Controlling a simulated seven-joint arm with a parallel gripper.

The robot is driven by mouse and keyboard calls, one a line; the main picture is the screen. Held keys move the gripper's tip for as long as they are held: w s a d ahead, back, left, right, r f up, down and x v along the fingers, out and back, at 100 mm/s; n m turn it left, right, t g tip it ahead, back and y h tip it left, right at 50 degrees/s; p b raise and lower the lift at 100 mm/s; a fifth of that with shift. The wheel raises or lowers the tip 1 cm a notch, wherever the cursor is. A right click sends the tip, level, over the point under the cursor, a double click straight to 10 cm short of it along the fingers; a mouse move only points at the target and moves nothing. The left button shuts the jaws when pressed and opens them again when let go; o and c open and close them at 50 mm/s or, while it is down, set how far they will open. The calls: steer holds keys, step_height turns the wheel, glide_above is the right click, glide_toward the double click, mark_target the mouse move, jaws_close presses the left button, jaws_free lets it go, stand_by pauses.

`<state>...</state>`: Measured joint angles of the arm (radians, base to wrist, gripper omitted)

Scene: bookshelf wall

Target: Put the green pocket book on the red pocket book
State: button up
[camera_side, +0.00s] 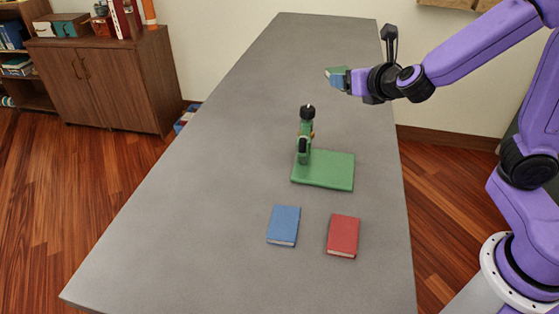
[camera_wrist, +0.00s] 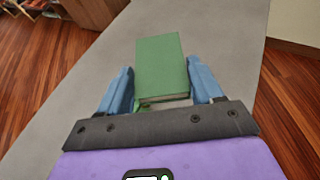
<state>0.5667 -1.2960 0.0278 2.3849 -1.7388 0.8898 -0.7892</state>
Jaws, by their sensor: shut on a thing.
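The green pocket book (camera_wrist: 161,68) is between the two blue fingers of my gripper (camera_wrist: 162,88) in the wrist view. In the side view my gripper (camera_side: 342,78) is shut on the green book (camera_side: 333,72), held high above the far part of the table. The red pocket book (camera_side: 343,236) lies flat on the table near the front right, well below and in front of my gripper. It does not show in the wrist view.
A blue book (camera_side: 284,225) lies flat just left of the red book. A green stand with an upright post (camera_side: 325,170) is mid-table, between my gripper and the red book. The grey table's (camera_side: 190,220) left side is clear.

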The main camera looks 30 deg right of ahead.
steer(key=w+a+n+y, duration=0.1)
steer(key=w+a+y, duration=0.15)
steer(key=a, duration=0.75)
steer(key=w+a+n+y, duration=0.15)
steer(key=w+a, duration=0.25)
steer(key=a, duration=0.7)
glide_above(260, 173)
step_height(260, 173, down, 10)
steer(key=shift+t+h, duration=0.3)
steer(key=shift+h, duration=0.1)
steer(key=shift+f, duration=5.25)
steer(key=shift+f, duration=0.25)
